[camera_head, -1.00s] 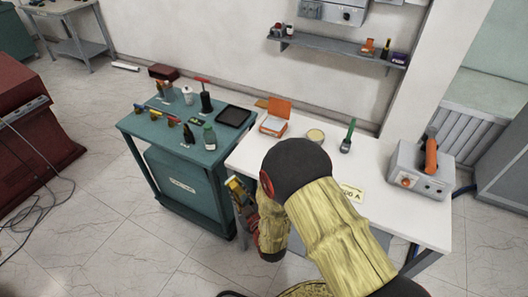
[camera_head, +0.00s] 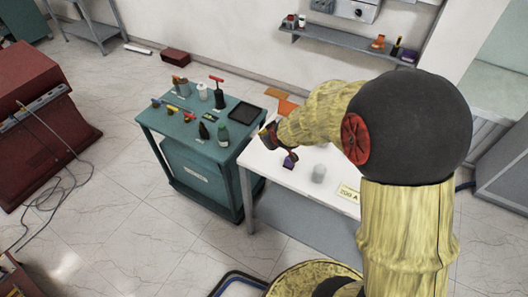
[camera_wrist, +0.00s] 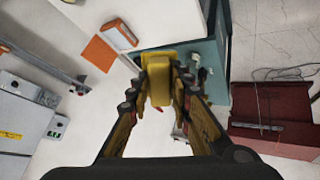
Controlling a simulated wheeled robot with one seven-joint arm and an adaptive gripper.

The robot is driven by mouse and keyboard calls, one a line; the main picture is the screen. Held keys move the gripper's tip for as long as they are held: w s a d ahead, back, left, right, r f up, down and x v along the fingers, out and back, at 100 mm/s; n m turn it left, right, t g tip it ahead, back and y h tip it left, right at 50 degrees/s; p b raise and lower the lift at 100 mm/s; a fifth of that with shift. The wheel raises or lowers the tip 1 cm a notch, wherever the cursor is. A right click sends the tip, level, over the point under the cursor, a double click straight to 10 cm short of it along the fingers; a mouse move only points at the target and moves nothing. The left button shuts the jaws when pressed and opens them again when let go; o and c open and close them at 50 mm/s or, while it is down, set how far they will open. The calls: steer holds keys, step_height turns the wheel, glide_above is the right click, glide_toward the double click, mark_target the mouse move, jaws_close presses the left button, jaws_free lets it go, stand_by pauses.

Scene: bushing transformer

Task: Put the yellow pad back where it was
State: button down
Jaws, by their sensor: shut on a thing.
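The yellow pad (camera_wrist: 159,88) is between the fingertips of my gripper (camera_wrist: 160,92) in the wrist view, and the gripper is shut on it. In the head view my gripper (camera_head: 268,136) is raised near the gap between the teal cart (camera_head: 185,135) and the white table (camera_head: 285,172). The pad is too small there to make out clearly. Below it in the wrist view lie the teal cart (camera_wrist: 208,52) and an orange-and-white box (camera_wrist: 119,34). My arm hides much of the table's right side in the head view.
The cart top holds bottles, tools and a black tray (camera_head: 245,113). A purple item (camera_head: 290,159), a grey cylinder (camera_head: 319,173) and a yellow label (camera_head: 348,192) are on the table. A wall shelf (camera_head: 340,43) hangs behind it. A red cabinet (camera_head: 32,113) stands left.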

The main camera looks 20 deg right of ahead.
steer(key=shift+s+d+f+g+p, duration=0.15)
steer(key=shift+s+g+p, duration=0.3)
steer(key=shift+s, duration=0.55)
